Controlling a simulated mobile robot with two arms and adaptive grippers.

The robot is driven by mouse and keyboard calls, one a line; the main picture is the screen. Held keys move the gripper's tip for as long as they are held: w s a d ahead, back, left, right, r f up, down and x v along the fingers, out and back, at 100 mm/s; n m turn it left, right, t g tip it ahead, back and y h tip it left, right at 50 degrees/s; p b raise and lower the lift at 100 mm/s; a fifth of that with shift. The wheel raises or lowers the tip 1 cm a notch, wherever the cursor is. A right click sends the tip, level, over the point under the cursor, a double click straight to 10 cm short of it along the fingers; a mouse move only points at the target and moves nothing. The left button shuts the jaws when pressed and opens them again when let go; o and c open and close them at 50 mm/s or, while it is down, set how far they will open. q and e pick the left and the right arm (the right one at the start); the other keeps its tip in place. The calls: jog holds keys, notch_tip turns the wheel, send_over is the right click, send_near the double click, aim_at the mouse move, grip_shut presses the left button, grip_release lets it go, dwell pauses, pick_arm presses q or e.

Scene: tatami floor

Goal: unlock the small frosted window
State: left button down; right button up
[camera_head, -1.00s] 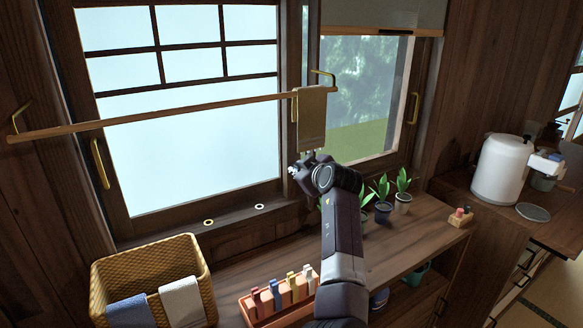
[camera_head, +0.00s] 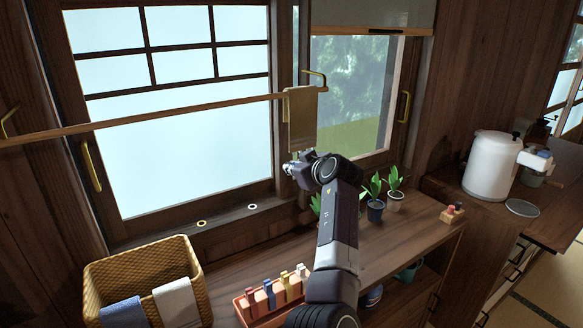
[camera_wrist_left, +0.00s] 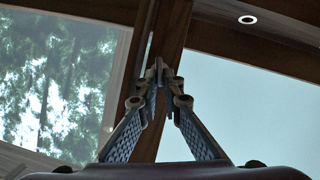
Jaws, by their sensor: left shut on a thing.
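A large pale window (camera_head: 180,150) with dark bars across its top stands at the left of the head view, and a narrower window (camera_head: 350,90) showing trees stands to its right. A dark wooden post (camera_head: 285,60) parts them. My left gripper (camera_head: 288,168) is at the foot of this post, beside the pale pane's lower right corner. In the wrist view, turned upside down, its fingertips (camera_wrist_left: 160,72) close together in front of the wooden frame (camera_wrist_left: 172,40). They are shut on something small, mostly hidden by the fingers. My right gripper is out of view.
A wooden rail (camera_head: 150,122) with a hanging cloth (camera_head: 302,115) crosses above my gripper. Potted plants (camera_head: 375,208), a wicker basket (camera_head: 188,258) and an orange rack (camera_head: 246,312) with several pegs stand on the wooden counter (camera_head: 390,238).

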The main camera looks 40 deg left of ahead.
pick_arm(q)
jog(key=shift+r, duration=0.1)
jog(key=c, duration=2.4)
grip_release()
